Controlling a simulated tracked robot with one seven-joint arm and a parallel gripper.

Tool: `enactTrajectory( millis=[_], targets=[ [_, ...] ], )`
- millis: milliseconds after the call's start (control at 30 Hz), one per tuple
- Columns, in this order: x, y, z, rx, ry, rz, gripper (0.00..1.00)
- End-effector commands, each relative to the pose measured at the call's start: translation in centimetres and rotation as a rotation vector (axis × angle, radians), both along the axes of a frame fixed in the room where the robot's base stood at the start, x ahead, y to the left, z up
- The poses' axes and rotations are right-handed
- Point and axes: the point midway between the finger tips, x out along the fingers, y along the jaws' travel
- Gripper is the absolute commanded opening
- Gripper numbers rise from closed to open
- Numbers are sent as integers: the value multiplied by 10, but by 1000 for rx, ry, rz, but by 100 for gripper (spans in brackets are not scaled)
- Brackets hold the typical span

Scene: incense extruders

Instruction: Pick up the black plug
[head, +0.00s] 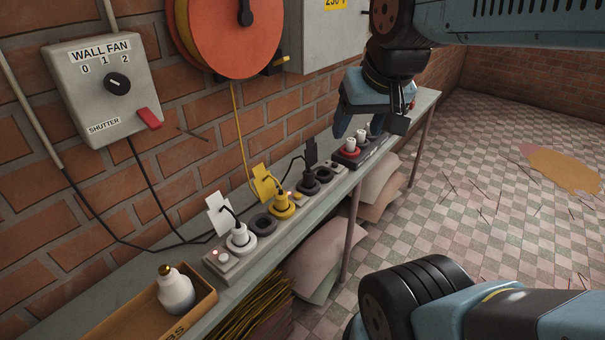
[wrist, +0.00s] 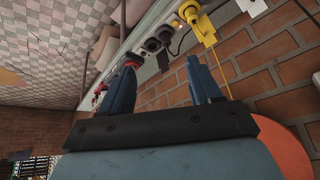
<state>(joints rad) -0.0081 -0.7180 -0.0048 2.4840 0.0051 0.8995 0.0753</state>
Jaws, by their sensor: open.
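The black plug (head: 310,181) sits upright in a socket of the grey power strip (head: 225,264) on the shelf, with a black tag (head: 311,152) on its cord. In the wrist view the black plug (wrist: 166,33) shows small, beyond the fingers and roughly between their tips. My gripper (head: 359,128) is open and empty. In the head view it hangs to the right of the black plug and higher, apart from it, above the far end of the shelf. Its two blue fingers (wrist: 162,62) also show in the wrist view.
Small white pieces (head: 351,146) stand in red bases under my gripper. The brick wall runs close behind, with an orange reel (head: 238,40). A box (head: 190,306) holds a white bottle.

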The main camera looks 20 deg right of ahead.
Motion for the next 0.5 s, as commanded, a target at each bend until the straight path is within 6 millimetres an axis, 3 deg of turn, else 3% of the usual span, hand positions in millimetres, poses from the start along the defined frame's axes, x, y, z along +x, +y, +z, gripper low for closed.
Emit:
enactTrajectory(
  millis=[267,500],
  targets=[
    [58,-1,-8,205,113,-369,69],
    [116,-3,-28,358,215,-768,69]
  ],
)
